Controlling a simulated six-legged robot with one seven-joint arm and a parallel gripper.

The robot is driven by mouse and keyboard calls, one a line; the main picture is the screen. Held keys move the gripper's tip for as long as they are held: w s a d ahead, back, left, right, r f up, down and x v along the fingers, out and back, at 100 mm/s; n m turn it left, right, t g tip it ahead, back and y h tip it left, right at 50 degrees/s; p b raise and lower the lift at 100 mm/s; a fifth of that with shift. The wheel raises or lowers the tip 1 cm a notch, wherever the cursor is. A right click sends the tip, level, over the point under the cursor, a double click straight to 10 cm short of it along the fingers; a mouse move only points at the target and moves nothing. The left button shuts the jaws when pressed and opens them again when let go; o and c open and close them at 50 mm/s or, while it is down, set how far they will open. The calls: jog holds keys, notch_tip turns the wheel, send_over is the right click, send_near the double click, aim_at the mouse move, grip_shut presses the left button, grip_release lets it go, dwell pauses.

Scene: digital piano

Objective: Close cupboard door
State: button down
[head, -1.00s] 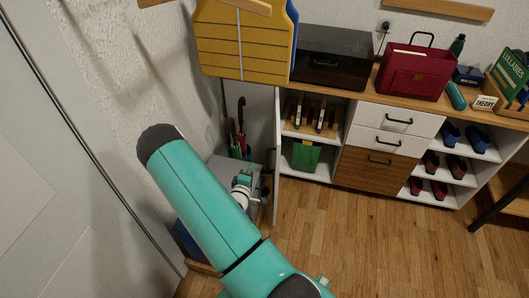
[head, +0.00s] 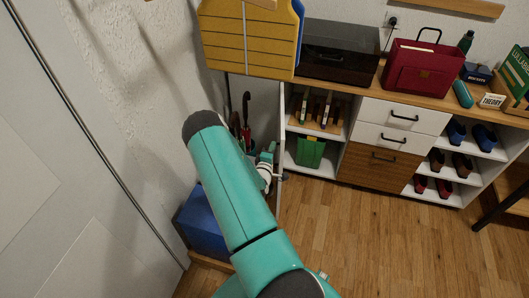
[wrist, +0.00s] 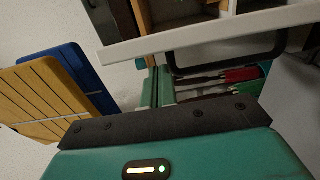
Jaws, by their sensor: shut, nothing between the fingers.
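The white cupboard door (head: 281,125) stands open at the left end of the low cupboard. It is nearly edge-on in the head view, and the shelves behind it are exposed. In the wrist view its pale edge (wrist: 200,38) crosses the top, with a black handle loop (wrist: 280,52) below it. My gripper (head: 270,168) is shut and empty, on the outer left side of the door and close to it. In the wrist view my gripper (wrist: 155,92) is partly cut off by my wrist housing. I cannot tell whether it touches the door.
Umbrellas (head: 246,120) stand in the corner behind my gripper. A blue box (head: 203,222) is on the floor left of my arm. A yellow board (head: 247,40) hangs above. The wooden floor (head: 330,240) before the cupboard is clear.

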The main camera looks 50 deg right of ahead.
jog(key=shift+s+d, duration=0.3)
jog(key=shift+s, duration=0.1)
jog(key=shift+s+d, duration=0.1)
